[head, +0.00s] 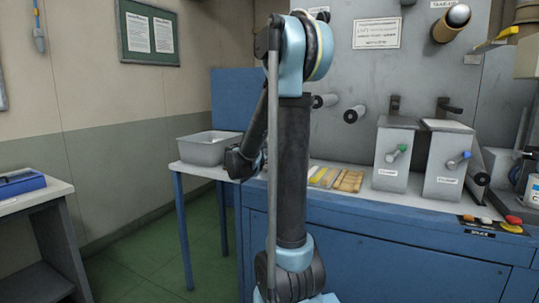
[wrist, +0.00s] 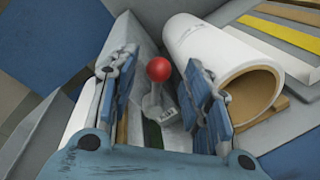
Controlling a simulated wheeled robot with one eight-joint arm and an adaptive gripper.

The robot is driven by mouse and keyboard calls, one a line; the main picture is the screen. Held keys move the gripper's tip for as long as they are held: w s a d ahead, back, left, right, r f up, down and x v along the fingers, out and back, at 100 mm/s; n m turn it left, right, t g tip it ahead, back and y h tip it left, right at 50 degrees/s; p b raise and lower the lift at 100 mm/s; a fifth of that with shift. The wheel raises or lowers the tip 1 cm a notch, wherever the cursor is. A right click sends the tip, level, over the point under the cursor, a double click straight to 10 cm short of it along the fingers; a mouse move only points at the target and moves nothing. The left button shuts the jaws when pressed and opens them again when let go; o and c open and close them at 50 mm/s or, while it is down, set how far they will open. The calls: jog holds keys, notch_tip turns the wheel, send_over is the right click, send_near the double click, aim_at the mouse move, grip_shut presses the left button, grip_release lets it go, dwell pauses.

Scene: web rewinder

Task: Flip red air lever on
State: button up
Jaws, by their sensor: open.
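The red air lever (wrist: 158,70) shows in the wrist view as a red ball on a short grey stem, rising from a grey box with a small label. My gripper (wrist: 152,66) is open, with one blue-padded finger on each side of the lever in the picture. Both fingers look apart from the ball. I cannot tell how far the ball is below the fingertips. In the head view the red lever does not show, and my own arm hides my gripper.
A white roll with a brown core (wrist: 222,70) lies close to the right finger. A grey tub (head: 208,149) stands left.

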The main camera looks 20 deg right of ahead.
jog(key=v, duration=1.1)
jog(key=s+d+f+m+g+y, duration=0.1)
jog(key=s+d+f+m+g, duration=0.1)
jog(key=d+f, duration=0.1)
jog(key=shift+s+f+m+y, duration=0.25)
jog(key=shift+s+m+y, duration=0.1)
jog(key=shift+m+y, duration=0.05)
jog(key=s+a+f+m+g+y, duration=0.2)
jog(key=s+f+m+y, duration=0.3)
jog(key=s, duration=0.9)
jog(key=s+a+f+m+g+y, duration=0.3)
jog(key=s+f+m+g+y, duration=0.2)
jog(key=s+f+m, duration=0.4)
jog(key=s+f, duration=0.4)
jog(key=s, duration=0.2)
jog(key=shift+f, duration=0.25)
jog(key=shift+s+a, duration=0.1)
